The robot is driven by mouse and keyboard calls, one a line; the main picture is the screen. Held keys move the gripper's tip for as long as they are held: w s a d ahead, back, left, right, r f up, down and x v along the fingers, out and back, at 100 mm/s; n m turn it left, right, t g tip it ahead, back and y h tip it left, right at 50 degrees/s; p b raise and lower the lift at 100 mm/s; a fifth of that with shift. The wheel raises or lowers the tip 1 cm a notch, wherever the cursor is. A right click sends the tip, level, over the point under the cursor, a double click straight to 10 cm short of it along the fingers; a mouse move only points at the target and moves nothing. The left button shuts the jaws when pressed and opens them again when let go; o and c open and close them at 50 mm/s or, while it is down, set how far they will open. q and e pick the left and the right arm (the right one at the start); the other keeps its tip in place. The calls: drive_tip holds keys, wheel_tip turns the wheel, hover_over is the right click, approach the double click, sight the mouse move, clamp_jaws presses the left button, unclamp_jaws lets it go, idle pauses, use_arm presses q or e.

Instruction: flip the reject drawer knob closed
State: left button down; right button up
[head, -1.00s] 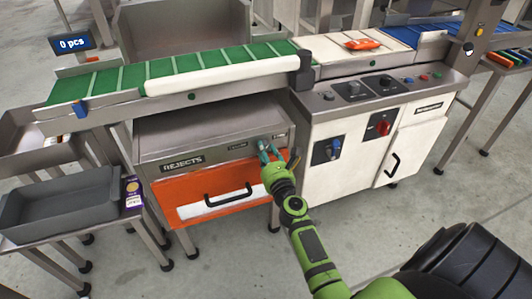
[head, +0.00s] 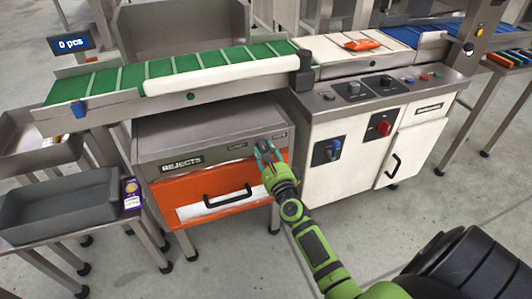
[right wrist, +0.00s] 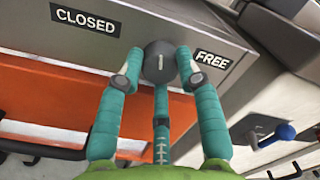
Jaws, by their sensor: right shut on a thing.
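The reject drawer (head: 222,190) has an orange front with a black handle and a white strip, under a grey panel labelled REJECTS. In the right wrist view the round grey knob (right wrist: 158,62) sits on that panel between the CLOSED label (right wrist: 85,19) on the left and the FREE label (right wrist: 212,59) on the right. Its short white mark stands nearly upright in that picture, toward neither label. My right gripper (head: 266,150) is shut on the knob, its teal fingers (right wrist: 158,75) around it. In the head view the fingers largely hide the knob. My left gripper is not in view.
A green conveyor (head: 100,82) runs above the drawer housing. To the right is a white control cabinet (head: 360,165) with a blue switch (head: 328,150) and a red switch (head: 380,126). A grey bin (head: 60,205) stands at left. Open floor lies in front.

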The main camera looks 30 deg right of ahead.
drive_tip(key=shift+w+r+n, duration=0.1)
drive_tip(key=shift+r+n, duration=0.15)
drive_tip(key=shift+n, duration=1.45)
drive_tip(key=shift+n+p, duration=0.4)
drive_tip(key=shift+n, duration=0.4)
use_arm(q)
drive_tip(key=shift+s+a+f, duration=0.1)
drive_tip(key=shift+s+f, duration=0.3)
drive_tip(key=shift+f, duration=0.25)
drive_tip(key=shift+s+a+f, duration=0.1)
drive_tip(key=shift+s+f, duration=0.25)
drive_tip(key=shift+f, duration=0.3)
use_arm(e)
drive_tip(key=shift+n+y, duration=0.3)
drive_tip(key=shift+n, duration=0.1)
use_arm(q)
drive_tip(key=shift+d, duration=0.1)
use_arm(e)
drive_tip(key=o, duration=1.1)
drive_tip(key=shift+f, duration=0.1)
drive_tip(key=shift+o, duration=0.2)
drive_tip(key=shift+s+f, duration=0.15)
drive_tip(key=shift+s, duration=0.05)
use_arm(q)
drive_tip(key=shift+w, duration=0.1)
use_arm(e)
drive_tip(key=v, duration=1.1)
drive_tip(key=shift+s+a, duration=0.2)
drive_tip(key=shift+s, duration=0.1)
drive_tip(key=shift+f, duration=0.1)
